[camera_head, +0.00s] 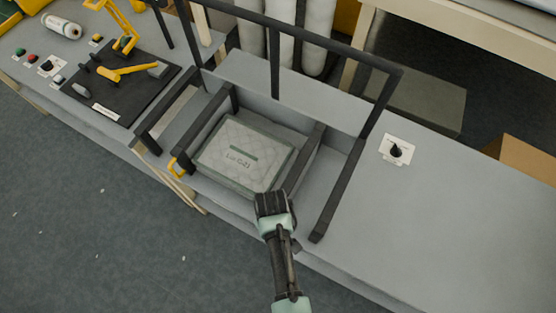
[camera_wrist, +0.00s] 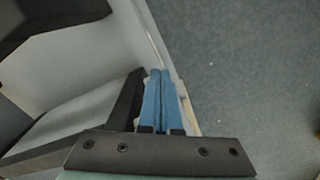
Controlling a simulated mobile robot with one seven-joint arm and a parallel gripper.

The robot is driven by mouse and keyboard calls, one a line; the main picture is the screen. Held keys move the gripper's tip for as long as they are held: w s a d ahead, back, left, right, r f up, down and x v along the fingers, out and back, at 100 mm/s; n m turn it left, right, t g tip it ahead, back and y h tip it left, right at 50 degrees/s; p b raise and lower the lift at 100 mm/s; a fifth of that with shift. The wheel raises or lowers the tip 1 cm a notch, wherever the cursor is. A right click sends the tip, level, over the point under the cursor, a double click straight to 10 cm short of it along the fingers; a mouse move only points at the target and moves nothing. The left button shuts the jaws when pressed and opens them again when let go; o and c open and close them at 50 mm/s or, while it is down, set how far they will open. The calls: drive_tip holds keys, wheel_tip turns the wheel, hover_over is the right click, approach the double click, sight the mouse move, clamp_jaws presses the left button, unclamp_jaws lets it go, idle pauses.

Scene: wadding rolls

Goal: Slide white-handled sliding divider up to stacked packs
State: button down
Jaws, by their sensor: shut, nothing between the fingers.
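The stacked packs (camera_head: 243,155) show as a pale quilted block with a printed label, lying in the dark-framed bay. A dark-edged divider (camera_head: 305,160) stands along their right side, with a narrow gap at most. No white handle shows clearly; its front end is hidden behind my gripper. Another divider (camera_head: 205,130) with a yellow handle (camera_head: 178,165) stands at their left. My gripper (camera_head: 272,195) is at the front end of the right divider, its fingertips hidden in the head view. In the wrist view its blue fingers (camera_wrist: 161,100) are shut and empty, close beside a dark bar (camera_wrist: 126,100).
A tall black frame (camera_head: 355,175) surrounds the bay. A dial plate (camera_head: 396,150) is on the bench to the right, where the top is clear. A black board (camera_head: 120,85) with yellow levers is at the left. White rolls (camera_head: 318,35) stand behind.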

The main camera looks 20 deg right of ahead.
drive_tip(key=shift+w+a+b, duration=0.3)
drive_tip(key=shift+w+a, duration=0.35)
drive_tip(key=shift+w, duration=0.2)
wheel_tip(320, 180, up, 9)
drive_tip(key=s+d+p, duration=0.1)
drive_tip(key=s+p, duration=0.1)
drive_tip(key=p, duration=0.8)
drive_tip(key=shift+d, duration=0.3)
drive_tip(key=shift+w, duration=0.1)
idle(0.6)
